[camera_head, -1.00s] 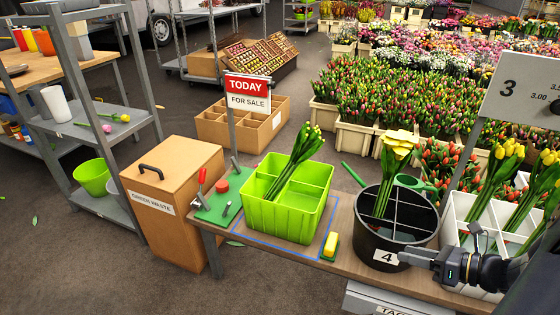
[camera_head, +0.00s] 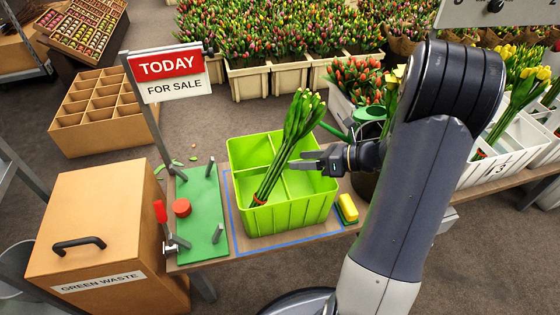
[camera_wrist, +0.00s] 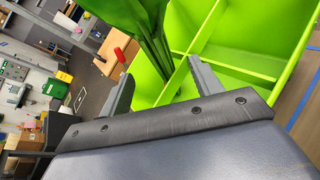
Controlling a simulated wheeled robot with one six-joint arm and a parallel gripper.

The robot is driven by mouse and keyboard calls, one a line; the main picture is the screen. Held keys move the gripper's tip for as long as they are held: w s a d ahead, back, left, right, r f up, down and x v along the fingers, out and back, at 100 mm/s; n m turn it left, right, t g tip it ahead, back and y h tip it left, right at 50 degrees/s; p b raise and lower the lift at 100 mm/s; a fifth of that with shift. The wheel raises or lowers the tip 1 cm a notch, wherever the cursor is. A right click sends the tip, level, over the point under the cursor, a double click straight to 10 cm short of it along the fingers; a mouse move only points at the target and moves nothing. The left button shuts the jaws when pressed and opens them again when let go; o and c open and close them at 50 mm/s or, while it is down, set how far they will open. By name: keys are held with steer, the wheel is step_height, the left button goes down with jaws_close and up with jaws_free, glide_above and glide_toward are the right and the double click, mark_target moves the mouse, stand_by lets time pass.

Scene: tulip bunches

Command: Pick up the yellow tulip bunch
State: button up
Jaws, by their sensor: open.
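A tulip bunch with green stems, leaves and closed yellow-green buds (camera_head: 290,140) leans in the lime green divided crate (camera_head: 290,222), its tied stem end low at the front left. My gripper (camera_head: 305,160) is open and level, just right of the stems. In the wrist view the stems (camera_wrist: 155,45) show between and beyond the two open fingers (camera_wrist: 162,82); I cannot tell whether they touch. Open yellow tulips (camera_head: 398,74) show partly behind my arm, above the mostly hidden black bucket (camera_head: 364,185). More yellow tulips (camera_head: 522,75) stand in the white crate (camera_head: 497,168) at right.
A TODAY FOR SALE sign (camera_head: 168,72) stands left of the crate. A green board (camera_head: 203,215) with a red knob and upright pegs lies beside it. A yellow sponge (camera_head: 347,207) sits to the right. The green waste box (camera_head: 95,225) is at the left.

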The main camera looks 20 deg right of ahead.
mark_target(288, 159)
steer(key=b+x, duration=0.1)
steer(key=x, duration=0.3)
steer(key=shift+w+a, duration=0.2)
steer(key=shift+a, duration=0.15)
jaws_close()
steer(key=shift+r, duration=0.15)
step_height(288, 159, up, 18)
steer(key=p, duration=0.6)
stand_by(0.3)
